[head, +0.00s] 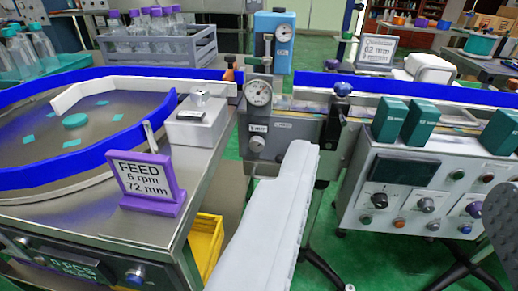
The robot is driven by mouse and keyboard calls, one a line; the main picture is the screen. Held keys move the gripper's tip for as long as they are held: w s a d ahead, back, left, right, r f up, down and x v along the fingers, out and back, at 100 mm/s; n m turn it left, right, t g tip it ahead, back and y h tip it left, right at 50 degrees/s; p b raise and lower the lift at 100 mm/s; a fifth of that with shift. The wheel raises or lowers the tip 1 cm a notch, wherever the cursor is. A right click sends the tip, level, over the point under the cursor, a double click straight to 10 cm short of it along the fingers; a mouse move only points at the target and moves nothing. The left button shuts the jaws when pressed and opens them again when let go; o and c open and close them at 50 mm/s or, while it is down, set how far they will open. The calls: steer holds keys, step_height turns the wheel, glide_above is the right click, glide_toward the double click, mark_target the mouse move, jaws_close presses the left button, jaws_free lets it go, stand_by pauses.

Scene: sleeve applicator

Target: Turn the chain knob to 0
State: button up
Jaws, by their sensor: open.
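A grey control box (400,245) stands at the right with three dial knobs in a row: a left knob (380,201), a middle knob (427,205) and a right knob (474,209). Their labels and pointer positions are too small to read, so I cannot tell which is the chain knob. Another round knob (257,143) sits under a small label ending in "mm" on the central grey machine. A blue knob (136,277) is on the feed table's front panel. My pale arm link reaches up the lower middle; no gripper fingers are visible.
A purple-framed FEED sign (145,177) reads 6 rpm, 72 mm on the round feed table (60,210). Teal boxes (420,122) stand on the control box. A dark grey rounded panel (503,215) cuts in at right. A yellow bin (205,245) is low. Green floor shows between machines.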

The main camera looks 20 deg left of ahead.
steer(key=s+d+r, duration=0.1)
steer(key=s+r, duration=0.1)
steer(key=s, duration=0.1)
steer(key=y, duration=0.3)
glide_toward(257, 148)
steer(key=shift+m, duration=0.3)
steer(key=x, duration=0.9)
steer(key=shift+w+a, duration=0.2)
steer(key=shift+c, duration=0.5)
steer(key=c, duration=0.9)
steer(key=shift+d+n, duration=0.1)
steer(key=shift+n, duration=2.2)
